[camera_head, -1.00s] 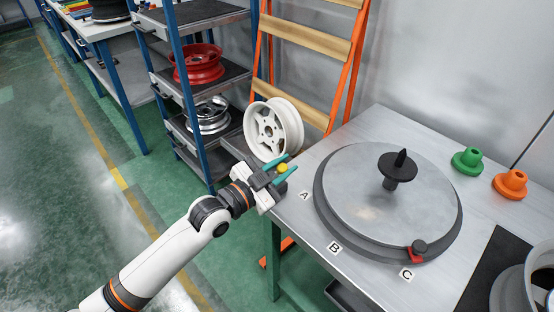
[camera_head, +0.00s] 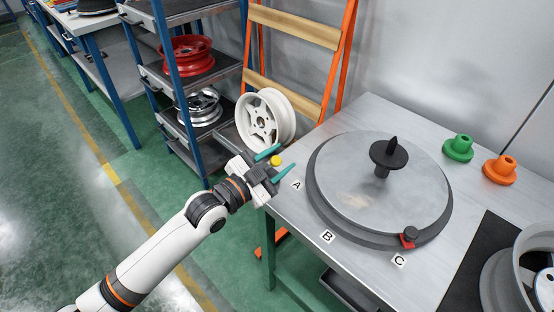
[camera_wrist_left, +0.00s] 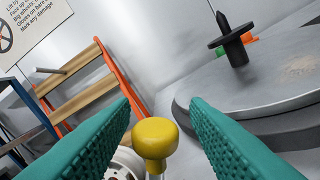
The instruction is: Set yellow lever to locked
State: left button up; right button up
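The yellow lever's round knob (camera_head: 275,160) is at the left edge of the metal table, near label A (camera_head: 296,185). In the left wrist view the knob (camera_wrist_left: 155,140) is on top of a thin pale stem, whose lower part is out of frame. My left gripper (camera_head: 277,163) is open, with its teal fingers on either side of the knob. In the left wrist view a gap shows between the knob and each finger. My right gripper is not in view.
A round grey turntable (camera_head: 380,185) with a black spindle (camera_head: 386,158) fills the table middle. A white wheel (camera_head: 262,122) leans beyond my gripper.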

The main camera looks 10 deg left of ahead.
pick_arm(q)
jog(key=shift+a, duration=0.15)
jog(key=v, duration=1.2)
jog(key=shift+b, duration=0.35)
